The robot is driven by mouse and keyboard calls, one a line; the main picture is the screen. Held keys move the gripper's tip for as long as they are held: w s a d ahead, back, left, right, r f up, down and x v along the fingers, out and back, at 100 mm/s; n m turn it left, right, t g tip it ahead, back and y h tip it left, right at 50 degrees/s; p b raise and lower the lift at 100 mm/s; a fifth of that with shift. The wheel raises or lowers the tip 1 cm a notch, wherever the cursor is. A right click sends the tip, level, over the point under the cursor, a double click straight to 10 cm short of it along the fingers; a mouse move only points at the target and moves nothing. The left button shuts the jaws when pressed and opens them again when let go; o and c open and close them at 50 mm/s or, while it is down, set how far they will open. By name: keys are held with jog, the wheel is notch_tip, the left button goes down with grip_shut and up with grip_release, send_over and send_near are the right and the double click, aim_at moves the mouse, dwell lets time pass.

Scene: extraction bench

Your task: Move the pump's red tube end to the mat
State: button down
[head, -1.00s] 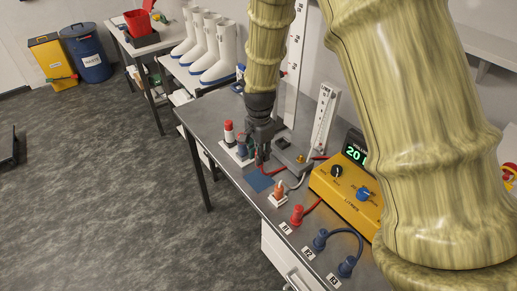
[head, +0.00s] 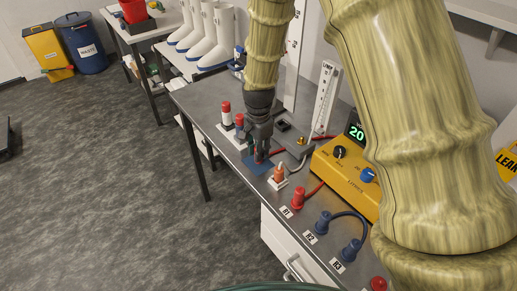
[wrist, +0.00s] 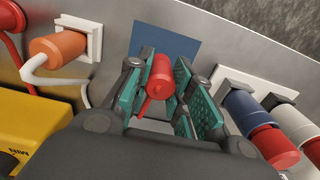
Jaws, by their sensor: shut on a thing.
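The red tube end (wrist: 159,76) is between the green-padded fingers of my gripper (wrist: 158,92) in the wrist view, and the gripper is shut on it. A short red length of tube runs from it toward the wrist camera. The blue mat (wrist: 190,47) lies just beyond it on the bench. In the head view my gripper (head: 261,154) is low over the mat (head: 256,168), hiding part of it and the tube end. I cannot tell whether the tube end touches the mat.
An orange plug in a white holder (head: 279,174) stands right of the mat. A rack with red-capped bottles (head: 226,112) stands left of it. The yellow box (head: 346,180), a red fitting (head: 298,198) and blue fittings (head: 323,222) are farther right. The bench's front edge is close.

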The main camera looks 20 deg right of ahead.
jog(key=shift+f, duration=0.45)
dwell(0.5)
jog(key=c, duration=1.2)
grip_release()
notch_tip(320, 180, up, 12)
